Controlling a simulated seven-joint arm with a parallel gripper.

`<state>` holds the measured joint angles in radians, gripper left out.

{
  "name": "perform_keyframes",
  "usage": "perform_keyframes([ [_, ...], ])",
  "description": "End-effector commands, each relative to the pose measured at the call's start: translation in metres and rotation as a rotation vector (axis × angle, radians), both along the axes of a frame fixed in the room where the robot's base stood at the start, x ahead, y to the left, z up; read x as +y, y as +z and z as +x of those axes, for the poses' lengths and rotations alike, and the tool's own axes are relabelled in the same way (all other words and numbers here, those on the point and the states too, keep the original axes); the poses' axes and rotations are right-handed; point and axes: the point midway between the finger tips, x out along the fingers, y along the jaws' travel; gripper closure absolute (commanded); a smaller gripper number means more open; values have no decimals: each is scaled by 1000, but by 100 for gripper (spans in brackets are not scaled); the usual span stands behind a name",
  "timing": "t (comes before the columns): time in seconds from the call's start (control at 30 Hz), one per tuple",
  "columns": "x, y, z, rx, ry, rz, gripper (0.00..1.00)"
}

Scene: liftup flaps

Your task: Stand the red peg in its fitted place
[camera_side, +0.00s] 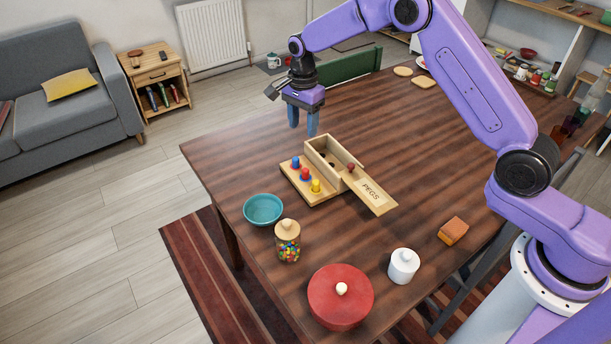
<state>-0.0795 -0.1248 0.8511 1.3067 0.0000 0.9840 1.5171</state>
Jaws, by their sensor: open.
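A light wooden pegboard (309,195) lies near the middle of the table with a row of coloured pieces. They are a blue piece (295,161), a red peg-like piece (305,174) and a yellow piece (316,186). I cannot tell how deep each sits. Behind the board is an open wooden box (325,146). Its lid marked PEGS (371,192) is slid out toward the lower right. A small dark red piece (350,168) shows at the box's right end; I cannot tell whether it is a peg. My gripper (303,130) is open and empty, pointing down above and behind the box.
An orange-brown block (453,231) lies at the right.

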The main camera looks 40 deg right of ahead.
Motion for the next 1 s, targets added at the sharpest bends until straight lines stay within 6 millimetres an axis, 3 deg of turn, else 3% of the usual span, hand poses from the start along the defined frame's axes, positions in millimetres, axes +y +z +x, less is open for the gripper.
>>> perform_keyframes([
  [0.4, -1, -79, -2, 4, 3, -1, 48],
  [0.77, -2, -107, -2, 2, 3, -1, 48],
  [1.0, -4, -140, -4, 1, 4, 0, 48],
])
